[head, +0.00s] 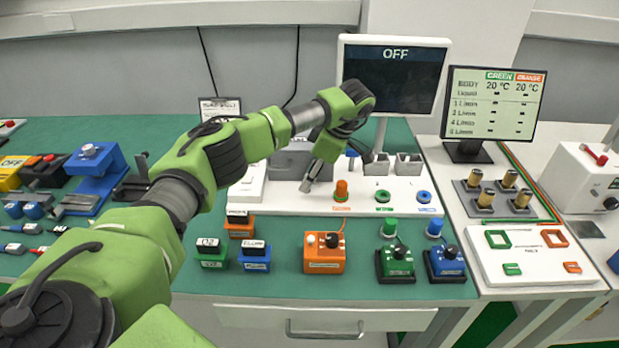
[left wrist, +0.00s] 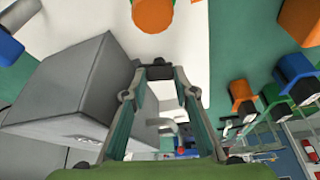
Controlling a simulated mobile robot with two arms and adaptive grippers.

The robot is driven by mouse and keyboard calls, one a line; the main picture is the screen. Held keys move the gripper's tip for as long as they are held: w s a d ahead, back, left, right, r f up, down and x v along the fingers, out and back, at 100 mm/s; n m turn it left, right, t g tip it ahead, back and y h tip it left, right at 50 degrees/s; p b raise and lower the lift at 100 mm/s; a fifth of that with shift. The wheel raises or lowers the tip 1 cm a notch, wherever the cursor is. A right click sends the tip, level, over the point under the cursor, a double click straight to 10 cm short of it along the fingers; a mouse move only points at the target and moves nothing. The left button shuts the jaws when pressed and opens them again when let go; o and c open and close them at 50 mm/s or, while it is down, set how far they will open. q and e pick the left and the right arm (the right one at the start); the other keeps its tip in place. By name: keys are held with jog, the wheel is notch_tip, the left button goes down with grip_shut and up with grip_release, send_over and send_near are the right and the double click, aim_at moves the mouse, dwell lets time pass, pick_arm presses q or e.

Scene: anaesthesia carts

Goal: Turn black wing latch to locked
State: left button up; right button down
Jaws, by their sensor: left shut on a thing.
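My left gripper (head: 307,186) reaches down over the white panel (head: 285,198), in front of a grey box (head: 298,160) and left of the orange knob (head: 341,190). In the left wrist view, my left gripper (left wrist: 160,70) is shut on a small dark piece, which I take to be the black wing latch (left wrist: 159,74). It sits beside the edge of the large grey box (left wrist: 75,80). In the head view the latch is hidden at the fingertips. Its turn angle cannot be told. My right gripper is not in view.
Green and blue knobs (head: 383,197) sit right of the orange one on the panel. A monitor (head: 393,75) reading OFF stands behind. Orange (head: 324,253), green and blue boxes stand in front on the green mat.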

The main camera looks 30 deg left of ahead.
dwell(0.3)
pick_arm(q)
jog(key=o, duration=1.1)
jog(key=shift+s+r, duration=0.1)
jog(key=shift+r, duration=0.15)
jog(key=shift+w+d+r, duration=0.15)
jog(key=shift+w+r, duration=0.05)
jog(key=shift+r, duration=0.05)
jog(key=v, duration=0.7)
jog(key=shift+s, duration=0.15)
jog(key=shift+d, duration=0.1)
